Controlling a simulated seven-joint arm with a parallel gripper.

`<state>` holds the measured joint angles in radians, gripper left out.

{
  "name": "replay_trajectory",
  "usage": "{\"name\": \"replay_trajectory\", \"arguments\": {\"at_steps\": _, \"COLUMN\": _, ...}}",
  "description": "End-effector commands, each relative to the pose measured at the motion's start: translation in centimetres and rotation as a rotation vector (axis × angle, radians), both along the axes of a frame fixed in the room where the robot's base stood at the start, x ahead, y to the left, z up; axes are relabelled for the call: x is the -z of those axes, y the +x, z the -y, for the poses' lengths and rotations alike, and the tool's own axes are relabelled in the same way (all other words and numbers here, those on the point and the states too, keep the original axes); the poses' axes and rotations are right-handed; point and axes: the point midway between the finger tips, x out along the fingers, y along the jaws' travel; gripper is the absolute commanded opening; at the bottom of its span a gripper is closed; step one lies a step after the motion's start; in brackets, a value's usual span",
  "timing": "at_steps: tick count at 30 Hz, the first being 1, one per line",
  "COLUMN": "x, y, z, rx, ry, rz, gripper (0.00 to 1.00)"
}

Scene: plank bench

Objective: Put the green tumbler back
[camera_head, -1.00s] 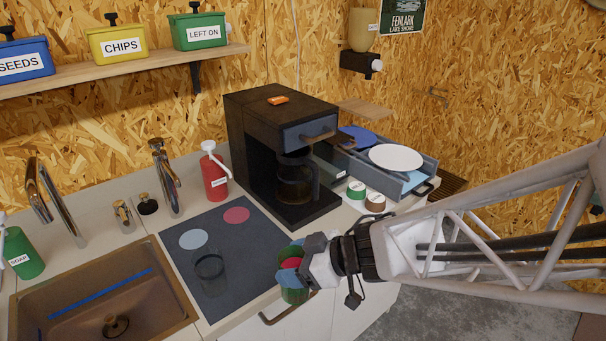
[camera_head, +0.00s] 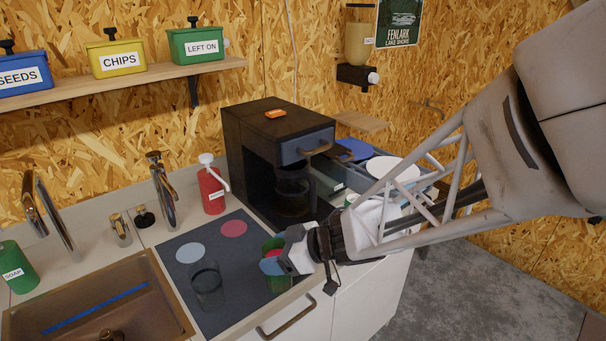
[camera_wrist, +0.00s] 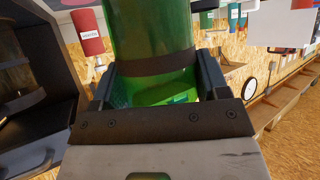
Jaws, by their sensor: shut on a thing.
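My gripper (camera_head: 274,264) is shut on the green tumbler (camera_head: 279,285) and holds it upright or nearly so, in front of the coffee machine. In the head view it overlaps the right edge of the dark mat (camera_head: 225,262); I cannot tell its exact height. In the wrist view the green tumbler (camera_wrist: 150,30) fills the space between the two fingers, with a dark band around it. The mat bears a pale blue disc (camera_head: 191,252) and a red disc (camera_head: 233,228). A dark see-through tumbler (camera_head: 207,287) stands on the mat near the pale blue disc.
The coffee machine (camera_head: 262,140) with its glass jug stands behind my gripper. A red pump bottle (camera_head: 212,190) stands behind the mat. The sink (camera_head: 85,300) lies left of the mat. A drawer handle (camera_head: 285,318) juts out below the counter's front edge.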

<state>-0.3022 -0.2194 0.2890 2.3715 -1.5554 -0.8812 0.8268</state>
Motion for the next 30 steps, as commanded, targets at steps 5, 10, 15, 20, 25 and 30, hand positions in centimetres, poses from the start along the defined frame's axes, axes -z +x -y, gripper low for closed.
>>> {"name": "replay_trajectory", "arguments": {"at_steps": 5, "x": 0.3, "y": 2.2, "z": -1.3, "rx": -0.001, "ry": -0.001, "rz": -0.001, "gripper": 0.31}}
{"name": "replay_trajectory", "arguments": {"at_steps": 10, "x": 0.5, "y": 4.3, "z": -2.6, "rx": -0.001, "ry": -0.001, "rz": 0.000, "gripper": 0.31}}
{"name": "replay_trajectory", "arguments": {"at_steps": 15, "x": 0.7, "y": 6.1, "z": -3.7, "rx": 0.000, "ry": 0.000, "rz": 0.001, "gripper": 0.31}}
{"name": "replay_trajectory", "arguments": {"at_steps": 20, "x": 0.8, "y": 7.1, "z": -4.2, "rx": 0.000, "ry": 0.000, "rz": 0.000, "gripper": 0.31}}
{"name": "replay_trajectory", "arguments": {"at_steps": 25, "x": 0.8, "y": 7.3, "z": -4.4, "rx": 0.000, "ry": 0.000, "rz": 0.001, "gripper": 0.31}}
{"name": "replay_trajectory", "arguments": {"at_steps": 30, "x": 0.8, "y": 7.3, "z": -4.4, "rx": 0.000, "ry": 0.000, "rz": 0.001, "gripper": 0.31}}
